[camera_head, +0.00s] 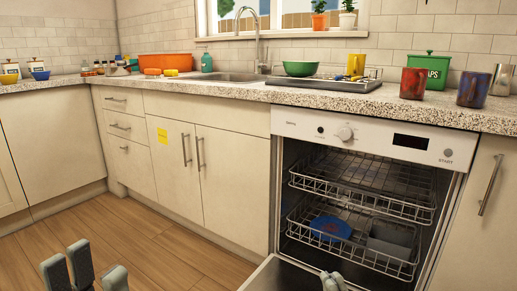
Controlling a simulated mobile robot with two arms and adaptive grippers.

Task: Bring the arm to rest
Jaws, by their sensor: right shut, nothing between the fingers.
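My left gripper (84,272) shows at the bottom left, its grey fingers apart and empty above the wooden floor. My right gripper (333,281) shows at the bottom edge, in front of the open dishwasher (357,131). Its fingers are together with nothing between them; only the tips are in view. Most of both arms is out of view.
The dishwasher door (290,275) is folded down, with an upper rack (365,180) and a lower rack (350,240) inside. A blue item (330,228) lies in the lower rack. Cabinets (225,175) stand left of it. The wooden floor (150,240) is clear.

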